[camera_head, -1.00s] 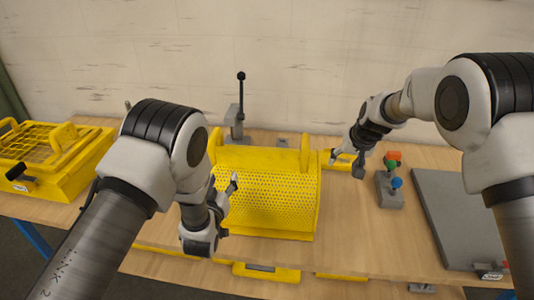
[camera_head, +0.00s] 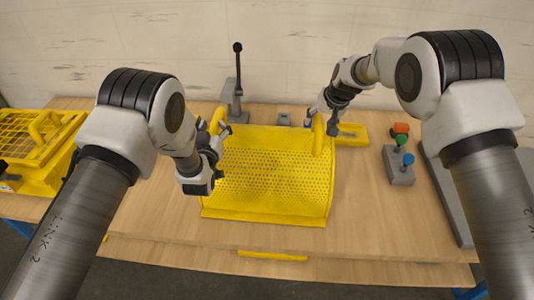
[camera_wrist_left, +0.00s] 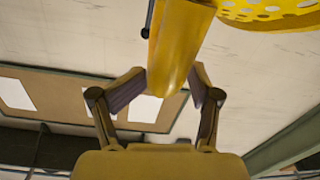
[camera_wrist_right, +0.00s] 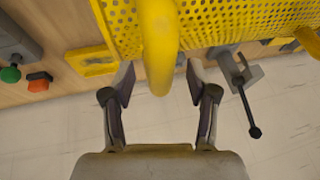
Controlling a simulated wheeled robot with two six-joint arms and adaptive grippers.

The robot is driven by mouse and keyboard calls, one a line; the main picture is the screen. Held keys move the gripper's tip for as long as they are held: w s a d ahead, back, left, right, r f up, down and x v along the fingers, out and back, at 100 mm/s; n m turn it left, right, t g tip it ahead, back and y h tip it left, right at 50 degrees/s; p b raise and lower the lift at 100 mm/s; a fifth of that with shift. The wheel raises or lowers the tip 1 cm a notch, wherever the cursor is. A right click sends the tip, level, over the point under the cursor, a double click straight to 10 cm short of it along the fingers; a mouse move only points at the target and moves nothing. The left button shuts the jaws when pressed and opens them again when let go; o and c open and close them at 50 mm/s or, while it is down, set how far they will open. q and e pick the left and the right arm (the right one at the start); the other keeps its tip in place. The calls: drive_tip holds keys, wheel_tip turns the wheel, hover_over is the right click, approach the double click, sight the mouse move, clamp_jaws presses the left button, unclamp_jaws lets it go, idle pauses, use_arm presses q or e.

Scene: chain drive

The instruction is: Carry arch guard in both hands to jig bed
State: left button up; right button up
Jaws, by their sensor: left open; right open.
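The arch guard (camera_head: 265,178) is a yellow, curved, perforated cover with a loop handle on each side. It rests on the wooden table in the middle of the head view. My left gripper (camera_head: 219,138) is open at its left handle (camera_head: 217,118); in the left wrist view, the yellow handle (camera_wrist_left: 175,50) lies between the spread fingers. My right gripper (camera_head: 322,116) is open at its right handle (camera_head: 318,135); in the right wrist view, that handle (camera_wrist_right: 158,45) lies between the spread fingertips. I cannot tell for sure which thing is the jig bed.
A grey clamp with an upright black-knobbed lever (camera_head: 238,75) stands behind the guard. A yellow flat piece (camera_head: 352,140) lies at its right. A grey button box (camera_head: 398,168) and a grey plate (camera_head: 447,205) are further right. A yellow mesh-topped crate (camera_head: 62,165) is at left.

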use_arm(q)
drive_tip(key=shift+w+f, duration=0.1)
drive_tip(key=shift+w, duration=0.75)
use_arm(e)
drive_tip(key=shift+x, duration=0.85)
use_arm(q)
drive_tip(key=shift+w+a, duration=0.3)
drive_tip(key=shift+w, duration=0.05)
use_arm(e)
drive_tip(key=shift+w+a+f, duration=0.15)
drive_tip(key=shift+w+a, duration=0.1)
drive_tip(key=shift+a, duration=0.05)
use_arm(q)
drive_tip(key=shift+a, duration=0.2)
use_arm(e)
drive_tip(key=shift+a, duration=0.2)
drive_tip(key=shift+s, duration=0.15)
use_arm(q)
drive_tip(key=shift+d, duration=0.1)
drive_tip(key=c, duration=0.8)
use_arm(e)
drive_tip(key=c, duration=0.8)
use_arm(q)
clamp_jaws()
use_arm(e)
clamp_jaws()
use_arm(q)
drive_tip(key=shift+a, duration=0.2)
use_arm(e)
drive_tip(key=shift+a, duration=0.1)
